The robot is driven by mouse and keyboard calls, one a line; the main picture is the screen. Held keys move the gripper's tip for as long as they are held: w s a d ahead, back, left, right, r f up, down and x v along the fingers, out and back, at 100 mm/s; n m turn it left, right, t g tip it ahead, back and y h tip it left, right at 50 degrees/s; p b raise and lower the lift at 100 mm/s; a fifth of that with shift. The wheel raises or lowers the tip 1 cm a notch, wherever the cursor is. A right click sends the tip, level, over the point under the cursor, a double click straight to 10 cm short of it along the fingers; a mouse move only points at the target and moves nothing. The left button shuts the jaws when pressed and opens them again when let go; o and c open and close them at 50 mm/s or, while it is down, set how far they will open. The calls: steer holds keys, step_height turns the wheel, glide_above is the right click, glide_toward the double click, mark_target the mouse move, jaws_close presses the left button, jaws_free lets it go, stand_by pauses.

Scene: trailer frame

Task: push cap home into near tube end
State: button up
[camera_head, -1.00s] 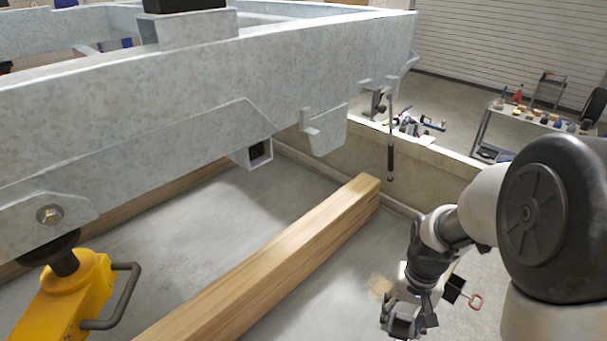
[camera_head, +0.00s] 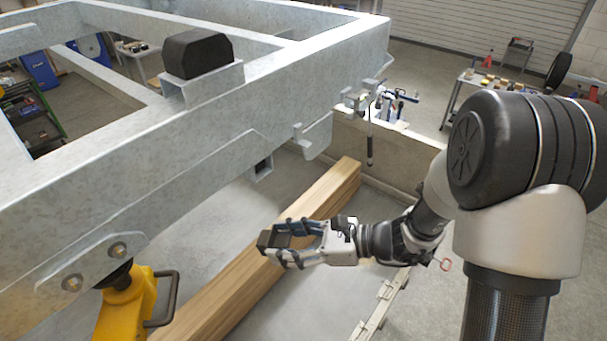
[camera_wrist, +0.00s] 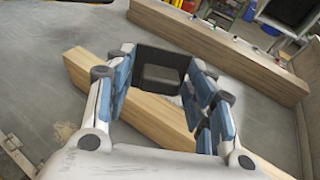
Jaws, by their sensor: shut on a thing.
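My gripper (camera_head: 290,243) is shut on a black, square-looking cap (camera_head: 266,241). In the wrist view the cap (camera_wrist: 160,70) sits between the blue-padded fingertips (camera_wrist: 162,88), and I look into its hollow side. The gripper points left, above the timber and apart from the trailer frame (camera_head: 190,135). A short square tube (camera_head: 262,168) with a dark opening shows under the frame's side rail, above and behind the gripper. I cannot tell whether this tube is the near tube end. No tube end shows clearly in the wrist view.
A timber beam (camera_head: 330,195) lies on the floor below the gripper. A yellow jack (camera_head: 128,302) stands under the frame at lower left. A black block (camera_head: 197,54) sits in a bracket on the frame. Hooked brackets (camera_head: 315,137) hang from the rail. Space around the gripper is open.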

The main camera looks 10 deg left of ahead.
steer(key=w+a+r+m+t+p, duration=0.1)
steer(key=w+r+m+t+p, duration=0.3)
steer(key=w+r+t, duration=0.4)
steer(key=shift+w+r+m+y+p, duration=0.2)
steer(key=shift+w+m+y+p, duration=0.15)
steer(key=shift+w+m, duration=0.5)
steer(key=shift+w+a, duration=0.1)
steer(key=shift+w, duration=0.05)
steer(key=shift+a+n, duration=0.15)
steer(key=shift+n, duration=0.1)
steer(key=shift+b+x, duration=0.45)
steer(key=shift+x, duration=0.7)
steer(key=shift+w+a+r, duration=0.15)
steer(key=shift+w+a, duration=0.1)
steer(key=shift+a, duration=0.05)
steer(key=o, duration=1.1)
steer(key=shift+w+a, duration=0.15)
steer(key=shift+a, duration=0.1)
steer(key=shift+o, duration=1.3)
steer(key=shift+d, duration=0.1)
